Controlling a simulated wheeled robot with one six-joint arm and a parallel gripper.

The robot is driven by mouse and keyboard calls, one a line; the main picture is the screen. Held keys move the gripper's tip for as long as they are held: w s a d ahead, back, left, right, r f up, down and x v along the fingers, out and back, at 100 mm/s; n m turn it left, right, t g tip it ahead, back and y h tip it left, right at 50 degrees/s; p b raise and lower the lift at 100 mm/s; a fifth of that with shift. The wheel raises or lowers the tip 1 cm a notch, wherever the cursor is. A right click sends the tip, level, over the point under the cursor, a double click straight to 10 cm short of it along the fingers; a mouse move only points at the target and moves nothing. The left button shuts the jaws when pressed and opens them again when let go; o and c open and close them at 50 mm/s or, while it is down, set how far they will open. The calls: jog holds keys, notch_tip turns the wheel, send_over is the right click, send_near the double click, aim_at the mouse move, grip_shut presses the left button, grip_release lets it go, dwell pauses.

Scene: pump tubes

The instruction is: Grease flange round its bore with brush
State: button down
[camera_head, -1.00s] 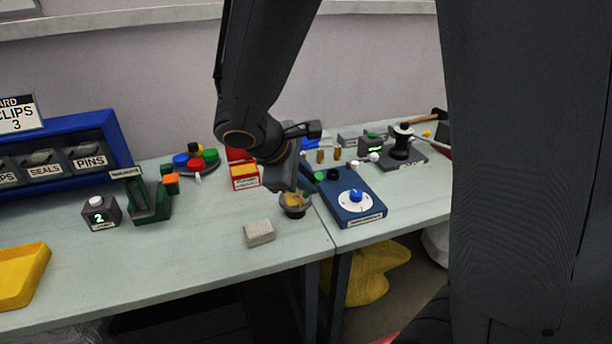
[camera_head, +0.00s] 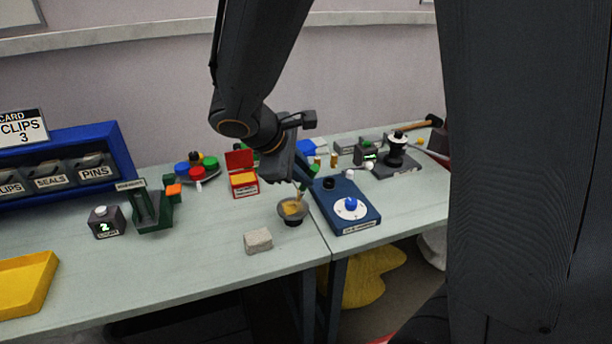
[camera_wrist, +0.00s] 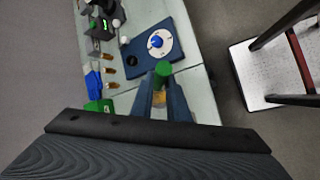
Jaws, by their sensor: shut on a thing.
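My gripper (camera_head: 304,178) is shut on a brush, just above a small dark pot (camera_head: 291,219) of yellow-brown grease. The brush's pale lower end (camera_head: 300,192) points down at the pot; I cannot tell whether it touches the grease. In the wrist view, the brush's green handle end (camera_wrist: 163,69) stands between the gripper fingers (camera_wrist: 163,88). I cannot identify the flange with certainty; a black spool-shaped part with a pale top (camera_head: 397,150) stands on a grey plate at the back right, and its bore is not clear.
A blue board (camera_head: 365,209) with a white dial and blue knob lies right of the pot. A grey block (camera_head: 257,240) lies in front, and an open red box (camera_head: 243,183) stands behind. Small brass pieces (camera_head: 334,159) stand behind the board.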

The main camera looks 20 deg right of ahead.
jog(key=shift+r, duration=0.3)
notch_tip(320, 180, up, 3)
jog(key=shift+f+p, duration=0.1)
jog(key=shift+p, duration=1.1)
jog(key=shift+w+a, duration=0.15)
